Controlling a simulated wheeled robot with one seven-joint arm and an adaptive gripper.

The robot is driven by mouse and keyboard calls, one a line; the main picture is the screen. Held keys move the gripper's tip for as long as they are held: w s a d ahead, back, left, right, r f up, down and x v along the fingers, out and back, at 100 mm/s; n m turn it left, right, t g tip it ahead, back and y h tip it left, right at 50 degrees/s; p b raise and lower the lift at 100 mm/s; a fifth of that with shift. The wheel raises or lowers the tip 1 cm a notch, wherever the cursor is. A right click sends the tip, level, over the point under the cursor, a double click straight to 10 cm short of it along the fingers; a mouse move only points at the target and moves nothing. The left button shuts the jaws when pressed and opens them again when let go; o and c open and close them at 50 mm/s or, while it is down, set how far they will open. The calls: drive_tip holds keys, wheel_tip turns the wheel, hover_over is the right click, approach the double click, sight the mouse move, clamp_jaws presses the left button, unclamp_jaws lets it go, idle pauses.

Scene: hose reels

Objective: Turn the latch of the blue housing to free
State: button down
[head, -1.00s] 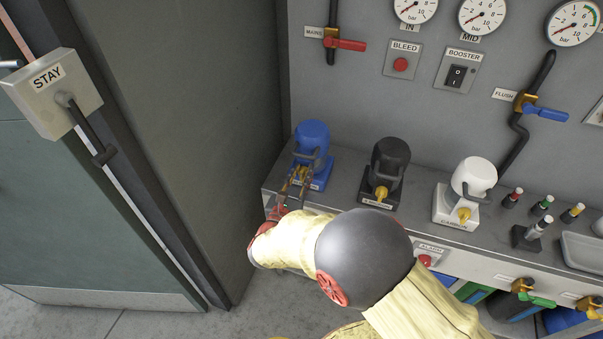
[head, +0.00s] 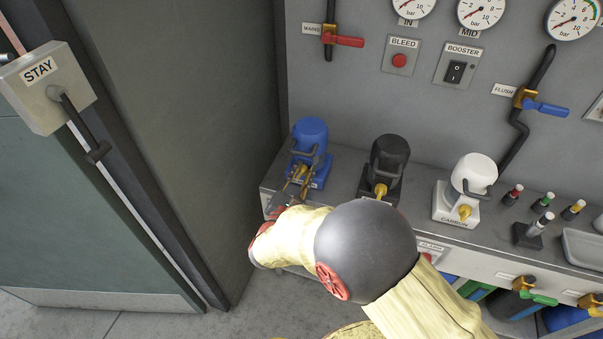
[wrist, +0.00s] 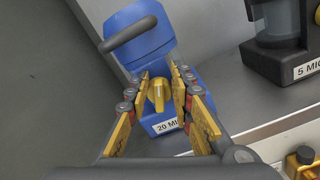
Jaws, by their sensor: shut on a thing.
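The blue housing (head: 310,134) stands at the left end of the grey bench, with a dark handle across its front. In the wrist view the blue housing (wrist: 140,22) fills the top middle, above a base plate labelled "20 MI…", the rest hidden. Its yellow latch (wrist: 159,95) sticks out of the base between my fingers. My gripper (wrist: 163,88) is shut on the latch, with one finger on each side of it. In the head view my gripper (head: 296,183) is at the front of the blue base, and the latch is hard to make out there.
A black housing (head: 389,158) and a white housing (head: 475,171), each with a yellow latch, stand to the right on the bench. A dark wall panel (head: 190,120) is close on the left. Several small vials and a tray (head: 585,247) are farther right.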

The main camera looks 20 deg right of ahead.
drive_tip(key=m, duration=0.6)
drive_tip(key=shift+s+d+f, duration=0.15)
drive_tip(key=shift+d+f, duration=0.05)
drive_tip(key=shift+f, duration=0.05)
drive_tip(key=m, duration=0.3)
drive_tip(key=shift+f+m, duration=0.2)
drive_tip(key=shift+m, duration=0.2)
drive_tip(key=shift+d+f+m, duration=0.1)
drive_tip(key=shift+f+m, duration=0.05)
drive_tip(key=shift+m, duration=1.35)
drive_tip(key=c, duration=1.9)
unclamp_jaws()
drive_tip(key=o, duration=0.4)
drive_tip(key=shift+s+f, duration=0.1)
drive_tip(key=shift+f, duration=0.05)
drive_tip(key=v, duration=1.2)
